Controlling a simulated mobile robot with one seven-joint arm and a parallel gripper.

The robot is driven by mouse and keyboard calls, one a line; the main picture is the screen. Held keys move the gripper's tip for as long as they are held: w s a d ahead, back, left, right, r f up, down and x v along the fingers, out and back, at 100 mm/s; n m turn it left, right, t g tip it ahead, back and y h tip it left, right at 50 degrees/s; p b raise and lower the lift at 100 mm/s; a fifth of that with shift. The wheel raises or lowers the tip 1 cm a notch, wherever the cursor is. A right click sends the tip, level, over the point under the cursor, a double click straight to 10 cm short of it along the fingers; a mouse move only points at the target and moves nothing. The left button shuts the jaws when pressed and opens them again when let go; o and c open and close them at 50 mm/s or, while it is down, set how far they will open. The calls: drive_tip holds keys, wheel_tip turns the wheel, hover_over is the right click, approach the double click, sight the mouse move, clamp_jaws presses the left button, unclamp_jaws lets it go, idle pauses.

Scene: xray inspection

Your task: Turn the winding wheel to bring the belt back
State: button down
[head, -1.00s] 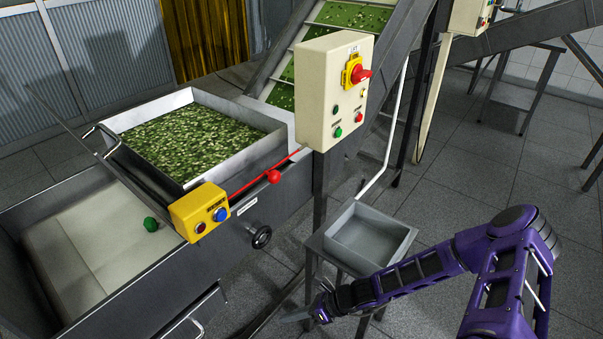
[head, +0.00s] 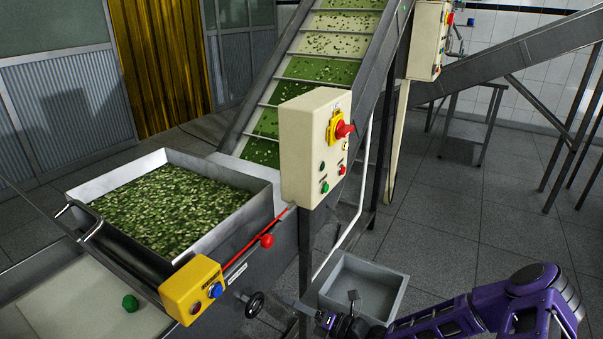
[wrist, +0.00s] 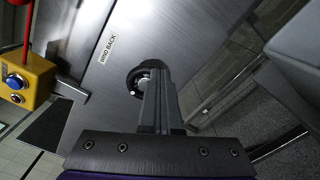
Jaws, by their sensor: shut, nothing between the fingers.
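The winding wheel (head: 254,305) is a small black handwheel on the grey front panel, below the red knob. In the wrist view the wheel (wrist: 133,80) shows as a dark ring with a pale hub, beside a "WIND BACK" label (wrist: 107,48). My gripper (head: 276,302) reaches in from the right, fingertips close to the wheel. In the wrist view the gripper (wrist: 156,76) is shut and empty, its fingers overlapping part of the wheel; I cannot tell whether they touch it. A pale flat belt (head: 75,310) lies at lower left with a green lump (head: 130,303) on it.
A yellow button box (head: 193,290) and red knob (head: 267,240) stand left of and above the wheel. A cream control box (head: 305,150) rises above it. A grey tray (head: 345,270) stands close behind my arm. A pan of green pieces (head: 95,185) is at left.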

drive_tip(key=shift+x, duration=2.65)
drive_tip(key=shift+s+a+p, duration=0.25)
drive_tip(key=shift+s+p, duration=0.1)
drive_tip(key=shift+p, duration=0.15)
drive_tip(key=shift+s+a+r+p, duration=0.1)
drive_tip(key=shift+s+r+p, duration=0.15)
drive_tip(key=shift+r+p, duration=0.6)
drive_tip(key=shift+s+a+r+p, duration=0.2)
drive_tip(key=shift+r+p, duration=0.1)
drive_tip(key=shift+p, duration=1.05)
drive_tip(key=shift+s+a+r+p, duration=0.15)
drive_tip(key=shift+s+r+p, duration=0.25)
drive_tip(key=shift+p, duration=0.45)
drive_tip(key=shift+s, duration=0.1)
drive_tip(key=shift+r+p, duration=0.1)
drive_tip(key=shift+p, duration=0.2)
drive_tip(key=shift+w+r+p+v, duration=0.15)
drive_tip(key=shift+p+v, duration=0.2)
drive_tip(key=shift+v, duration=1.15)
drive_tip(key=shift+w+r+p+v, duration=0.15)
drive_tip(key=shift+p+v, duration=0.15)
drive_tip(key=shift+v, duration=1.15)
